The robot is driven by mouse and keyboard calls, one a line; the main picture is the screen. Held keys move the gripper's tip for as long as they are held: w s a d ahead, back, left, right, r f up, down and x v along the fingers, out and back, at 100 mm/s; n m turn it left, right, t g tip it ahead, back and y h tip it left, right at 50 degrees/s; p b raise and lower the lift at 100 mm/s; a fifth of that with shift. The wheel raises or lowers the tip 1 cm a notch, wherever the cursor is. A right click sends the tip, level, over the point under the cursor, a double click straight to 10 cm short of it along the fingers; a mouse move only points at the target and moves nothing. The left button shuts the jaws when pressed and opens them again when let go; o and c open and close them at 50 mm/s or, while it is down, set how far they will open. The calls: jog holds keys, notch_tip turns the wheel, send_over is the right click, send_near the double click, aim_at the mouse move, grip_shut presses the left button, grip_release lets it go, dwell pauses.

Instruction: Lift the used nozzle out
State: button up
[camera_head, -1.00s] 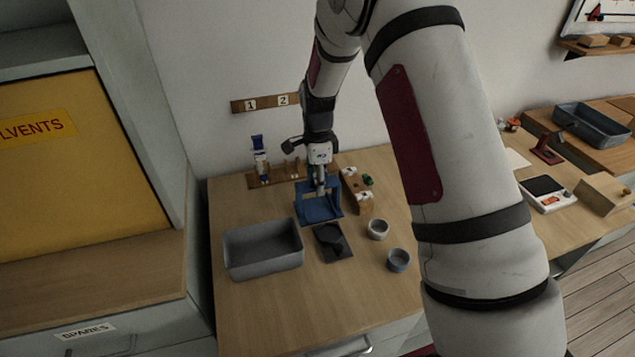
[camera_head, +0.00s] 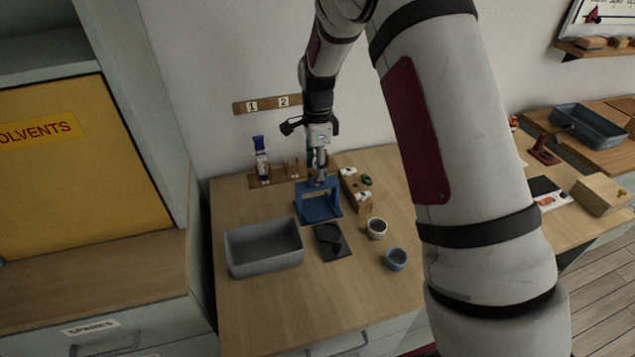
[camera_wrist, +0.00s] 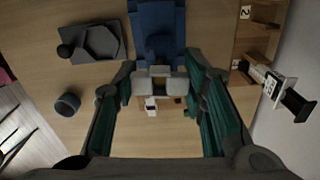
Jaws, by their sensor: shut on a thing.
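My gripper (camera_head: 318,177) points down above the blue stand (camera_head: 319,209) at the back of the table.
A wooden block (camera_head: 353,192) with white pieces is close right. A blue-topped tube (camera_head: 261,158) stands at the back left.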

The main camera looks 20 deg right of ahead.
jog(key=shift+r, duration=1.4)
